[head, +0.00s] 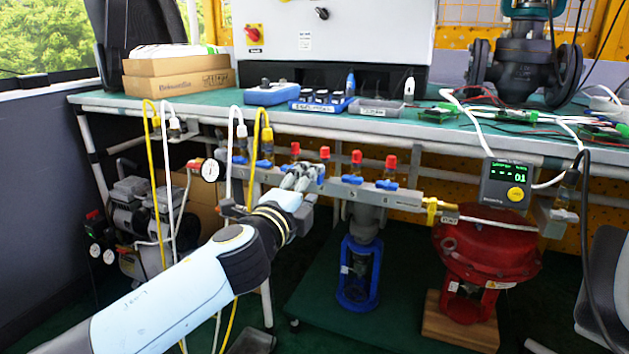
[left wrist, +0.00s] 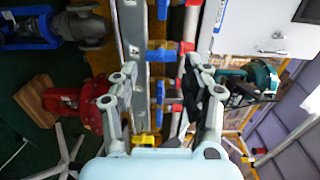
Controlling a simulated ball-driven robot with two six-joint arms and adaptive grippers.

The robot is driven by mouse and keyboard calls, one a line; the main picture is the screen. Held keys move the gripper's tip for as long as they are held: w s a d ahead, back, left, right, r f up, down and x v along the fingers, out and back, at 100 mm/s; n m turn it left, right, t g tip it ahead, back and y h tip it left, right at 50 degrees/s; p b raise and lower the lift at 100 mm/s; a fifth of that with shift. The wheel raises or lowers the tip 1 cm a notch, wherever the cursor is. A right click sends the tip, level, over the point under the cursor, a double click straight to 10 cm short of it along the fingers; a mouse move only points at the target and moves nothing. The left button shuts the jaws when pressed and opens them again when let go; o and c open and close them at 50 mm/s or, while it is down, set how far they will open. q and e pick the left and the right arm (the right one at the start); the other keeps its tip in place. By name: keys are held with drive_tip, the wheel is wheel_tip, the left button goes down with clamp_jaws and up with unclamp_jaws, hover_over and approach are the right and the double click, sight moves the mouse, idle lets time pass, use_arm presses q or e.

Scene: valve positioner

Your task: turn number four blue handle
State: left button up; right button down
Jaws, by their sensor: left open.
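A grey valve manifold (head: 408,199) runs below the table's front edge in the head view, with a row of small blue handles and red caps along it. My left gripper (head: 303,173) is at the middle of the row, in front of a blue handle beside a red cap (head: 324,152). In the left wrist view the left gripper (left wrist: 161,66) is open, its two fingers on either side of a blue handle (left wrist: 160,46); I cannot tell whether they touch it. More blue handles (head: 352,179) (head: 386,184) sit to the right.
The table (head: 420,131) above the manifold holds a blue tray (head: 322,105), cardboard boxes (head: 178,82) and green boards. Yellow and white hoses (head: 159,200) hang at the left. A positioner display (head: 505,183) and red actuator (head: 485,255) stand at right; a blue valve yoke (head: 359,270) is below.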

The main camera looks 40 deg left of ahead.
use_arm(q)
drive_tip(key=v, duration=0.8)
drive_tip(key=shift+s+d, duration=0.15)
drive_tip(key=shift+s, duration=0.2)
